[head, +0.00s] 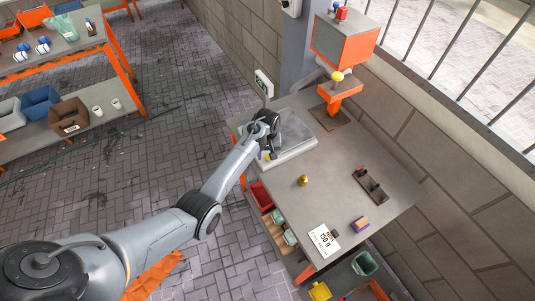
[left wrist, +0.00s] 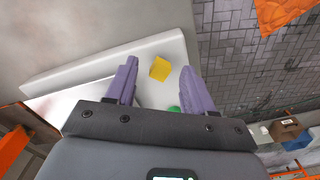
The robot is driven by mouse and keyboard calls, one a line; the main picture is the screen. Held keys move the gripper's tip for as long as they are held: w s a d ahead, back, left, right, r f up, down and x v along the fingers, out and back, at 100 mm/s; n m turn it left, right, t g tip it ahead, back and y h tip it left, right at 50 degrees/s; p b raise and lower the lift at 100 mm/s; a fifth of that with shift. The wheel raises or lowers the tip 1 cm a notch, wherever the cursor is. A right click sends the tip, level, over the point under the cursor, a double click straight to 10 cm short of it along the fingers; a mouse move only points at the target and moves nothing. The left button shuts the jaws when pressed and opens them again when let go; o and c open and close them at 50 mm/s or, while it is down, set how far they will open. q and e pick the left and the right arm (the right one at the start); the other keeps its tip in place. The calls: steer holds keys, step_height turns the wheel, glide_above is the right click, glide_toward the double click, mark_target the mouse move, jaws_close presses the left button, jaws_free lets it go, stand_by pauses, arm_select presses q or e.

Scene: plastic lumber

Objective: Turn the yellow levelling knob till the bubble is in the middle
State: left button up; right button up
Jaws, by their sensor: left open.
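The yellow levelling knob (left wrist: 160,69) is at the edge of the pale scale base (left wrist: 180,48) in the left wrist view. In the head view a bit of the knob (head: 268,156) shows below my left gripper (head: 267,147), at the near left corner of the scale (head: 300,152). My left gripper (left wrist: 158,70) is open, with its two purple fingers on either side of the knob in the picture and a gap to each. A small green round thing (left wrist: 173,108), perhaps the bubble level, is partly hidden by my gripper; no bubble can be made out. My right gripper is not in view.
The scale display (head: 264,84) stands behind the gripper. An orange device (head: 345,48) stands at the back.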

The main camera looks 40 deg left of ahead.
arm_select(q)
jaws_close()
stand_by(0.3)
steer(key=m+p, duration=0.2)
steer(key=shift+r+m+p, duration=0.15)
steer(key=shift+m+p, duration=0.15)
steer(key=shift+p, duration=0.1)
steer(key=m+p, duration=0.2)
steer(key=m, duration=0.1)
steer(key=shift+m, duration=0.3)
steer(key=m+p, duration=0.1)
steer(key=m, duration=0.3)
steer(key=shift+m, duration=0.3)
steer(key=shift+d+f+m+p, duration=0.15)
steer(key=shift+m+p, duration=0.25)
steer(key=shift+m, duration=1.6)
